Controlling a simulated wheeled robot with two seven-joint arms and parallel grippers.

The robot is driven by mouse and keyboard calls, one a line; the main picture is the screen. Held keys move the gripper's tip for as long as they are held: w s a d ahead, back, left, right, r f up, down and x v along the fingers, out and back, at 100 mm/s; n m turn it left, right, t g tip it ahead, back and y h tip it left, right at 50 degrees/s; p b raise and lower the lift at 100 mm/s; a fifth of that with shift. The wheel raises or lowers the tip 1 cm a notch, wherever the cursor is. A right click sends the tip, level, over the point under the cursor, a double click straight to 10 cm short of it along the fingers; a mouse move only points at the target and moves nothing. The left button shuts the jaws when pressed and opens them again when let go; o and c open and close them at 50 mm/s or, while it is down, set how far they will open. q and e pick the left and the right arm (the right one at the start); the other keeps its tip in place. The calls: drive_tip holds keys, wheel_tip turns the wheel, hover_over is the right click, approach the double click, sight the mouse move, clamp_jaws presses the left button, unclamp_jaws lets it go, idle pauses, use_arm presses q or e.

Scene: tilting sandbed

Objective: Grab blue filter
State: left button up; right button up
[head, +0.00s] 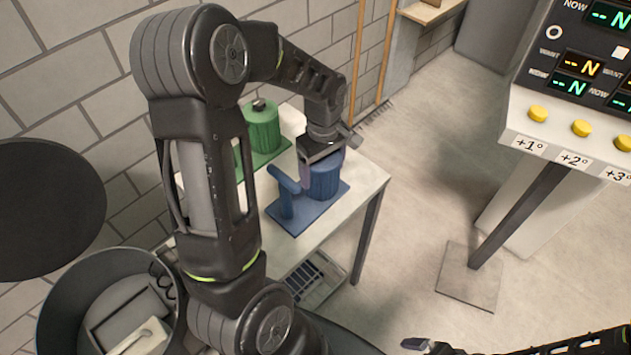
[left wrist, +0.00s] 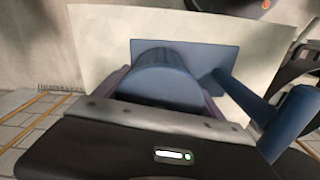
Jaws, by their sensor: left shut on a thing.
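The blue filter (head: 323,183) is a ribbed blue cylinder standing on a blue base plate (head: 312,212) on the white table. My left gripper (head: 322,165) reaches down over it from above and is shut on it. In the left wrist view the filter (left wrist: 165,82) sits between the two fingers, with the blue plate (left wrist: 222,58) behind it. The filter's top is partly hidden by the gripper. A blue post with a slanted arm (head: 286,200) stands on the same plate, left of the filter. Part of my right gripper (head: 425,344) shows at the bottom edge; its jaws are unclear.
A green ribbed canister (head: 262,130) with a dark knob stands on a green plate behind, on the same table (head: 362,180). A console with yellow buttons (head: 580,128) stands on a post at the right. A dark round bin (head: 60,310) is at the lower left. Floor between table and console is clear.

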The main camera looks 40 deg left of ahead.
use_arm(q)
drive_tip(key=c, duration=0.6)
wheel_tip(320, 180, up, 10)
drive_tip(key=shift+r+b, duration=0.1)
drive_tip(key=shift+b, duration=0.55)
drive_tip(key=shift+c, duration=0.2)
drive_tip(key=shift+w, duration=0.1)
